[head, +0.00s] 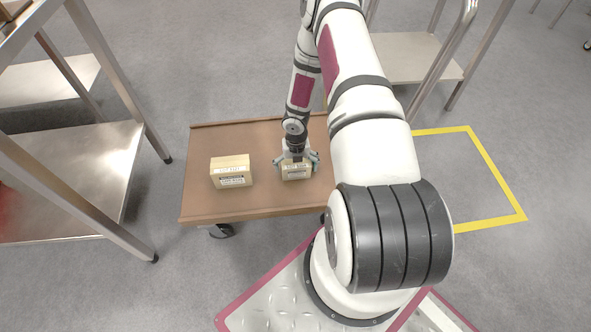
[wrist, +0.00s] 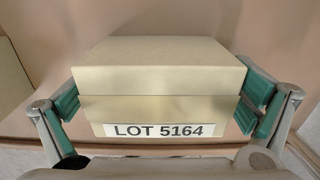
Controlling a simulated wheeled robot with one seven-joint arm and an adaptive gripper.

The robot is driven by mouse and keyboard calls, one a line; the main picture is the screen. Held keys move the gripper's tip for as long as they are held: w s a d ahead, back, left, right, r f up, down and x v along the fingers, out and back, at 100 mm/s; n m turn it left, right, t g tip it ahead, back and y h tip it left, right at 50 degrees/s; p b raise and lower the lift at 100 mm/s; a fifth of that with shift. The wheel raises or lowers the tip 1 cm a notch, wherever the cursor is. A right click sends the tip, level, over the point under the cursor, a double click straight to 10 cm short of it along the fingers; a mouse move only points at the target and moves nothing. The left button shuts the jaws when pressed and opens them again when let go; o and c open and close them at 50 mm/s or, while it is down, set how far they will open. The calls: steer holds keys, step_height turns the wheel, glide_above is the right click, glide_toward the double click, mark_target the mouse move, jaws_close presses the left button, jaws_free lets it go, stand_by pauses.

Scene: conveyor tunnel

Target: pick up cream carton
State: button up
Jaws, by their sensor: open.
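Two cream cartons stand apart on a low brown cart (head: 200,205). One carton (head: 296,172) is under my gripper (head: 296,162), and the other carton (head: 231,171) stands to its left. In the wrist view the near carton (wrist: 155,80) carries a label reading LOT 5164. My gripper (wrist: 160,107) is open, with its green-padded fingers on the left and right sides of this carton. The pads are very close to its sides; I cannot tell whether they touch. The carton rests on the cart top. Its far side is hidden.
A steel shelf rack (head: 90,165) stands to the left of the cart. Another metal table (head: 415,58) is behind at the right. A yellow floor marking (head: 495,172) lies right of the cart. The other carton's edge (wrist: 14,80) shows at left in the wrist view.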

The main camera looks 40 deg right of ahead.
steer(key=shift+f, duration=0.3)
steer(key=shift+r, duration=0.1)
steer(key=c, duration=1.2)
steer(key=shift+c, duration=0.2)
steer(key=shift+r+p, duration=0.85)
steer(key=shift+r, duration=0.7)
steer(key=shift+s+r, duration=0.1)
steer(key=shift+r, duration=0.25)
steer(key=s, duration=0.5)
steer(key=s+p, duration=0.1)
steer(key=s, duration=0.4)
steer(key=s+r, duration=0.1)
steer(key=s, duration=0.4)
steer(key=shift+s+d+r, duration=0.1)
steer(key=shift+s+d, duration=0.05)
steer(key=shift+s, duration=0.2)
